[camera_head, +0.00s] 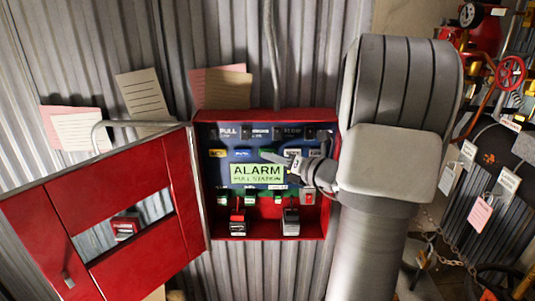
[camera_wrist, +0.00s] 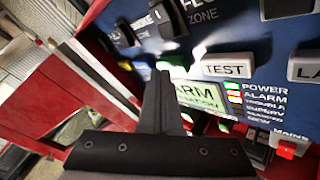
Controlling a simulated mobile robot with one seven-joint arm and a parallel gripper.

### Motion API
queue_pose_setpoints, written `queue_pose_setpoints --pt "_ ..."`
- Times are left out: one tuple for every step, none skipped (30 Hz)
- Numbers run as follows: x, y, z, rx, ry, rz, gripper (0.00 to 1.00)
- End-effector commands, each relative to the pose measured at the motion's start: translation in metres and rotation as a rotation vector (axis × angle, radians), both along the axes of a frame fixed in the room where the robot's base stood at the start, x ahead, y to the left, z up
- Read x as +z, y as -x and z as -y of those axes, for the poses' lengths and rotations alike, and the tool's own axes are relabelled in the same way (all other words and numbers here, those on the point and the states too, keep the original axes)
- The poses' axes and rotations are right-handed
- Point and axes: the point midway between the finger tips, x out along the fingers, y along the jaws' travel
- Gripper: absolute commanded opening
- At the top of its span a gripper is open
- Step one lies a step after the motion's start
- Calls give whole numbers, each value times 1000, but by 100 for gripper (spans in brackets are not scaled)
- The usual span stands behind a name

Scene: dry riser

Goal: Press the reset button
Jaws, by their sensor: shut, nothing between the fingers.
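The blue alarm panel (camera_head: 222,174) sits inside an open red box and carries a green ALARM display (camera_head: 258,173). My gripper (camera_head: 264,156) is shut and empty, its fingertips in front of the button row above the display. In the wrist view the fingertips (camera_wrist: 165,74) overlap the lower edge of a green button (camera_wrist: 173,68); I cannot tell whether they touch it. A white TEST button (camera_wrist: 227,68) is just right of them, and a yellow button (camera_wrist: 141,70) is to the left. No label reading reset is legible; the fingers hide part of the row.
The red box door (camera_head: 127,235) stands open at left. Dark switches (camera_wrist: 158,20) project above the buttons. Status lights (camera_wrist: 234,97) and a red switch (camera_wrist: 292,148) are lower right. Red pipework and a valve wheel (camera_head: 510,71) stand at far right.

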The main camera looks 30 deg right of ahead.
Motion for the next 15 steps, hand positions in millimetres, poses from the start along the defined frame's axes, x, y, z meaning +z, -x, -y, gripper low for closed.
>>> queue_pose_setpoints --pt "0 -1 0 0 0 0 0" --pt "0 -1 1 0 0 0 0" --pt "0 -1 1 0 0 0 0" --pt "0 -2 1 0 0 0 0" --pt "0 -2 1 0 0 0 0" --pt "0 -2 1 0 0 0 0" --pt "0 -3 2 0 0 0 0" --pt "0 -3 2 0 0 0 0" --pt "0 -3 2 0 0 0 0" --pt "0 -4 2 0 0 0 0" --pt "0 -4 3 0 0 0 0" --pt "0 -4 3 0 0 0 0" --pt "0 -5 3 0 0 0 0" --pt "0 -5 3 0 0 0 0" --pt "0 -5 4 0 0 0 0"
